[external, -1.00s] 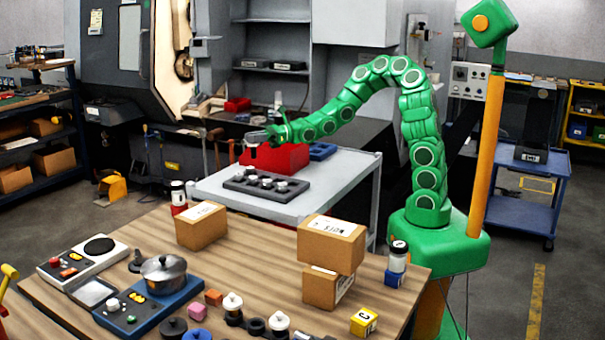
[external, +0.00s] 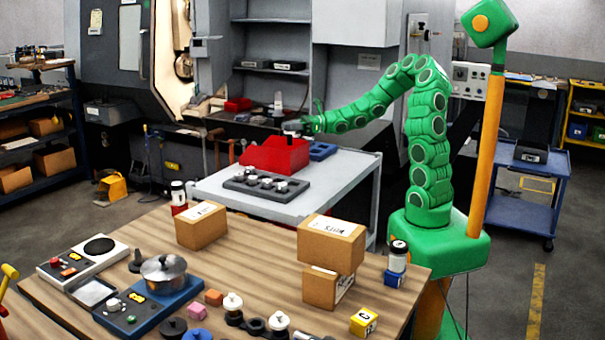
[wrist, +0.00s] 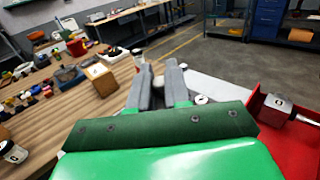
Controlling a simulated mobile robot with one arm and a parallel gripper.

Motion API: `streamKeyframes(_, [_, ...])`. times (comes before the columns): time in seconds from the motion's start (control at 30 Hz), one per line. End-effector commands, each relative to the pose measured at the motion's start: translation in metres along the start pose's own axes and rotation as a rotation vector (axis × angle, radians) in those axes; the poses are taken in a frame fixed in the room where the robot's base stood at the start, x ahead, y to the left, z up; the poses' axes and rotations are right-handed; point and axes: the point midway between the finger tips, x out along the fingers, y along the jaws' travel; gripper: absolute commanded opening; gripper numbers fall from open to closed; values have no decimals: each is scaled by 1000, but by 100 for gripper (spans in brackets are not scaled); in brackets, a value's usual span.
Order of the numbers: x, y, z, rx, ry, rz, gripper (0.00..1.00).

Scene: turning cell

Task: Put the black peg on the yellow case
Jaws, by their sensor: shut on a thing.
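My gripper (external: 295,128) is over the red bin (external: 274,155) on the grey table, at the end of my outstretched green arm. In the wrist view its two grey fingers (wrist: 160,88) are closed on a small part (wrist: 158,81) with a pale, rounded top. The fingers hide most of this part, and I cannot tell if it is the black peg.
A dark rack (external: 240,187) with several pale-topped parts lies on the grey table (external: 340,180).

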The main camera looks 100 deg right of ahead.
Motion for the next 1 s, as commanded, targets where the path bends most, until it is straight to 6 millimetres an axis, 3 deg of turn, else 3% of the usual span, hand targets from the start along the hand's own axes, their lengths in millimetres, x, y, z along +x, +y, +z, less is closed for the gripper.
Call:
streamKeyframes(0.5, [-96, -30, -8, 0, -4, -64, 0])
streamKeyframes(1.0, [-186, -37, -21, 0, -1, -126, 0])
